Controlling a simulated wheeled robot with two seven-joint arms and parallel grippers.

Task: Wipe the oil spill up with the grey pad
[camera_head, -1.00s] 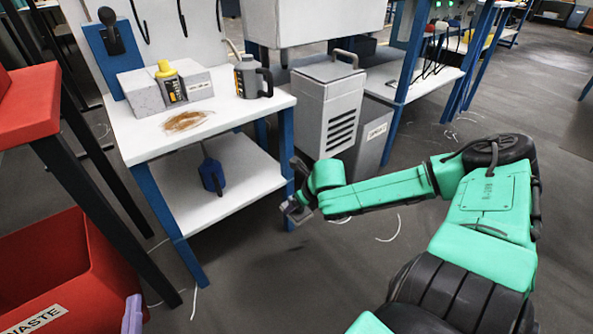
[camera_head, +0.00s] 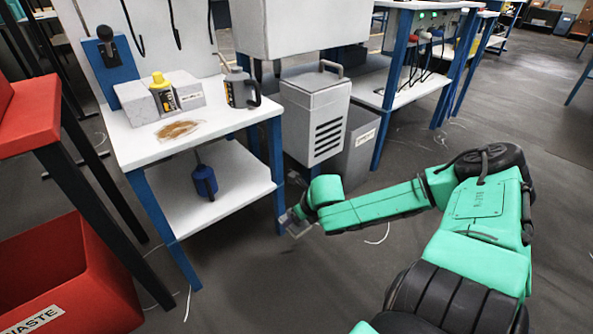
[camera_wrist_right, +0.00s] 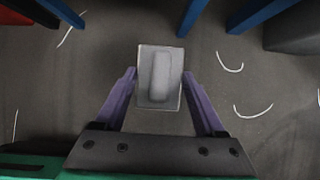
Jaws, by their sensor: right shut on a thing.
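The oil spill (camera_head: 178,131) is a brown smear on the white top of the blue-legged workbench (camera_head: 133,152), near its front edge. My right gripper (camera_head: 297,222) is in front of the bench's right front leg, below the top and apart from the spill. In the right wrist view its purple fingers (camera_wrist_right: 159,92) are shut on the grey pad (camera_wrist_right: 161,76), a flat block with a raised bar, held above the floor. In the head view the pad is small and hard to make out. My left gripper is out of view.
Behind the spill stand a yellow-capped bottle (camera_head: 164,94), a grey block (camera_head: 136,104) and a grey jug (camera_head: 240,92). A blue oil can (camera_head: 204,181) is on the lower shelf. A red waste bin (camera_head: 75,275) stands at left. A grey cabinet (camera_head: 312,110) stands right of the bench.

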